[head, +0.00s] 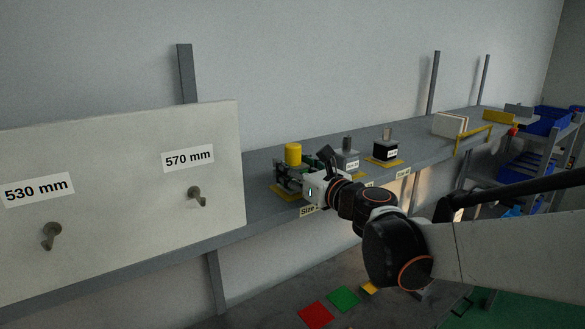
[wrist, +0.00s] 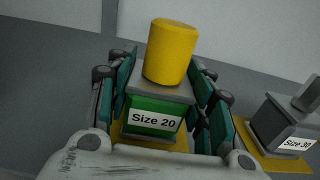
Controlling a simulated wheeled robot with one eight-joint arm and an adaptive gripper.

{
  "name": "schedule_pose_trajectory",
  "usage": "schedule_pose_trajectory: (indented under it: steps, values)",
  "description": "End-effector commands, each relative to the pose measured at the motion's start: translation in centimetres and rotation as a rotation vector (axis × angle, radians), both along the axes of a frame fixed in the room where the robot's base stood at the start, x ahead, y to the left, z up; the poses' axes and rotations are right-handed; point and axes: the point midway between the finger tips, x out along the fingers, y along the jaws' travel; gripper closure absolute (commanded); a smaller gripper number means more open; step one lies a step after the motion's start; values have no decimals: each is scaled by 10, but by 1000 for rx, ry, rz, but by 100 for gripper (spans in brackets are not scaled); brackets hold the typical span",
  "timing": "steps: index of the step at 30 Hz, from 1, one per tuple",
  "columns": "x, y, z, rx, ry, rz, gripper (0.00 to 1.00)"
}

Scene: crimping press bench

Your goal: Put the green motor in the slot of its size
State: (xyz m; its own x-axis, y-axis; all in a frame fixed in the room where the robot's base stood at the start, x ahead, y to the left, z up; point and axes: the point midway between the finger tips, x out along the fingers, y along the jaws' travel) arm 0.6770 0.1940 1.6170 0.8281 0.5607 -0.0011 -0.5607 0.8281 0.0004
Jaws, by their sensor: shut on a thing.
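The green motor (wrist: 151,112) has a grey top, a yellow cylinder (wrist: 171,52) standing on it and a "Size 20" label. My gripper (wrist: 163,110) is shut on it, with a finger at each side. In the wrist view the motor is over a yellow slot plate (wrist: 150,142); I cannot tell whether it rests on it. In the head view my gripper (head: 294,180) is at the shelf's left part, and the yellow cylinder (head: 293,153) shows above it. The green body is mostly hidden there. A shelf label reading "Size" (head: 306,211) is partly covered.
A grey motor (head: 347,159) and a black motor (head: 386,149) stand on yellow plates to the right. The grey one reads "Size 30" in the wrist view (wrist: 290,125). A white board with hooks (head: 120,190) stands at left. Boxes (head: 450,124) are farther along the shelf.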

Motion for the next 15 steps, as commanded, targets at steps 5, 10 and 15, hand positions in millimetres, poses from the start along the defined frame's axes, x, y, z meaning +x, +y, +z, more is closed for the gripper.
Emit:
schedule_pose_trajectory:
  steps: [5, 10, 15]
  values:
    - [0, 0, 0, 1, 1, 0, 100]
    - [0, 0, -2, 0, 0, 0, 43]
    - [0, 0, -2, 0, 0, 0, 32]
